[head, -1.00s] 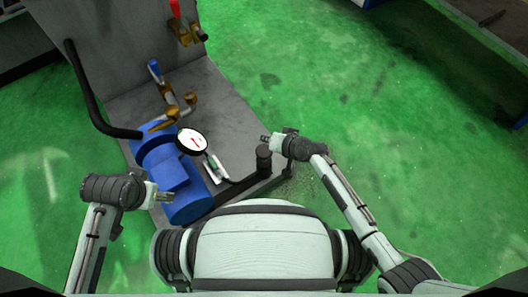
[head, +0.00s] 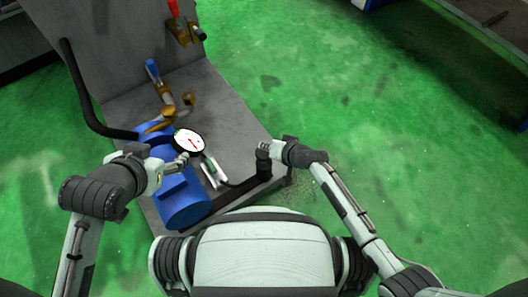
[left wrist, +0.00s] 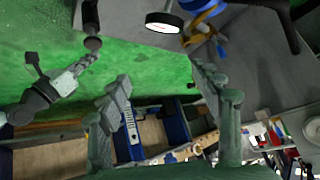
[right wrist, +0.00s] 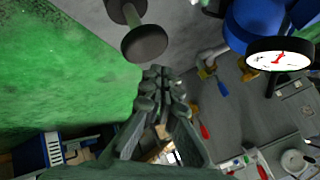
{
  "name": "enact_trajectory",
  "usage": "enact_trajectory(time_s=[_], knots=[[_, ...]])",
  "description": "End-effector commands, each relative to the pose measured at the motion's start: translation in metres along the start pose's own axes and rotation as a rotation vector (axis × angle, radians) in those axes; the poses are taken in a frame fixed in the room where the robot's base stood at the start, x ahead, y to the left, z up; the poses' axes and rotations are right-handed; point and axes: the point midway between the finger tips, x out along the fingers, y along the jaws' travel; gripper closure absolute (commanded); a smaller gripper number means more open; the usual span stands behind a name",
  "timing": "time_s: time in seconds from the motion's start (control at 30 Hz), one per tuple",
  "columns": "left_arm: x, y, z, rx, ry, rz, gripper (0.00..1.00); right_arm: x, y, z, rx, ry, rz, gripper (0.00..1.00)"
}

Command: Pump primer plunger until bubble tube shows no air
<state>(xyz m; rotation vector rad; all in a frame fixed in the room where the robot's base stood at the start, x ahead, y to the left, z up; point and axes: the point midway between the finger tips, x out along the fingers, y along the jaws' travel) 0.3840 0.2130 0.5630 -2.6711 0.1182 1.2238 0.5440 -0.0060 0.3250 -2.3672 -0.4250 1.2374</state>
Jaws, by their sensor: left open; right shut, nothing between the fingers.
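The primer plunger (head: 264,168) is a dark upright cylinder at the front right corner of the grey base. Its round dark knob (right wrist: 146,43) shows close up in the right wrist view, just beyond the fingertips. My right gripper (head: 264,148) is shut and empty beside the plunger's top; contact cannot be told. It also shows in the left wrist view (left wrist: 88,62). The bubble tube (head: 213,171) is a small pale, greenish tube on a white plate; its contents are too small to read. My left gripper (head: 184,160) is open and empty above the blue pump (head: 182,205), near the gauge.
A white dial gauge (head: 190,141) with a red pointer stands between pump and tube. Behind it are brass valves with a blue handle (head: 152,70) and a red handle (head: 173,8). A black hose (head: 80,100) curves at the left. The green floor at the right is clear.

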Motion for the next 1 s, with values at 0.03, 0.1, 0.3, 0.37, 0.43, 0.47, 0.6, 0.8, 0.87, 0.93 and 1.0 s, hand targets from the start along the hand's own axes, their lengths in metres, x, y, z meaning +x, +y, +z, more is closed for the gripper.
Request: enact_trajectory(time_s=[0.03, 0.1, 0.3, 0.37, 0.43, 0.47, 0.6, 0.8, 0.87, 0.93, 1.0], knots=[[0.002, 0.003, -0.005, 0.0, 0.025, 0.006, 0.35, 0.002, 0.001, 0.001, 0.0, 0.0, 0.0, 1.0], [0.002, 0.007, -0.012, 0.0, 0.058, 0.014, 0.35, 0.003, 0.002, 0.002, 0.0, 0.0, 0.0, 1.0], [0.002, 0.013, -0.026, 0.0, 0.119, 0.028, 0.35, 0.005, 0.003, 0.003, 0.0, 0.0, 0.0, 1.0], [0.001, 0.014, -0.028, 0.0, 0.128, 0.029, 0.35, 0.005, 0.004, 0.003, 0.0, 0.0, 0.0, 1.0], [0.001, 0.014, -0.03, 0.0, 0.133, 0.031, 0.35, 0.005, 0.004, 0.003, 0.0, 0.0, 0.0, 1.0], [0.001, 0.015, -0.03, 0.0, 0.134, 0.031, 0.35, 0.005, 0.004, 0.003, 0.0, 0.0, 0.0, 1.0], [0.001, 0.015, -0.03, 0.0, 0.135, 0.031, 0.35, 0.005, 0.004, 0.003, 0.0, 0.0, 0.0, 1.0], [0.001, 0.015, -0.03, 0.0, 0.134, 0.031, 0.35, 0.005, 0.004, 0.003, 0.0, 0.0, 0.0, 1.0], [0.001, 0.015, -0.03, 0.0, 0.134, 0.031, 0.35, 0.005, 0.004, 0.003, 0.0, 0.0, 0.0, 1.0], [0.001, 0.015, -0.03, 0.0, 0.134, 0.031, 0.35, 0.005, 0.004, 0.003, 0.0, 0.0, 0.0, 1.0], [0.001, 0.015, -0.03, 0.0, 0.134, 0.031, 0.35, 0.005, 0.004, 0.003, 0.0, 0.0, 0.0, 1.0]])
